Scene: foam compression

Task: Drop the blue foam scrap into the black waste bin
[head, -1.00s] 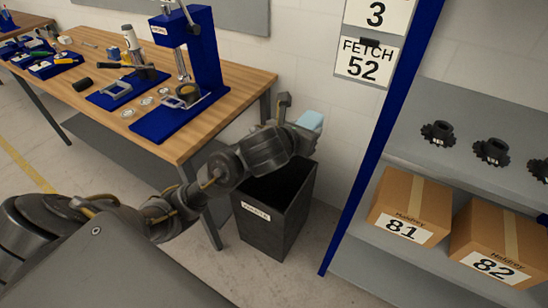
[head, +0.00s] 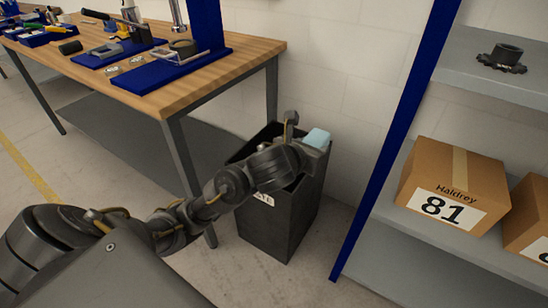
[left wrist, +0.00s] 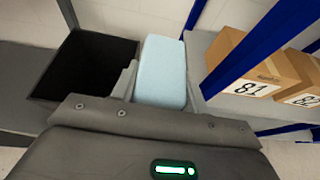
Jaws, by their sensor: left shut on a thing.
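The light blue foam scrap (head: 317,138) is held at the end of my left gripper (head: 308,141). In the head view it overlaps the upper right rim of the black waste bin (head: 285,222). In the left wrist view the foam (left wrist: 162,72) stands out beyond the gripper's body, and the bin's dark opening (left wrist: 85,65) lies to the left of it. My left gripper is shut on the foam. My left forearm and gripper hide part of the bin's opening and its label. My right gripper does not show.
A wooden workbench (head: 190,85) with a blue press stands left of the bin. To the right is a grey shelf (head: 395,240) with a blue post (head: 395,130), a cardboard box marked 81 (head: 452,185) and a black gear (head: 502,58). A wall stands behind the bin.

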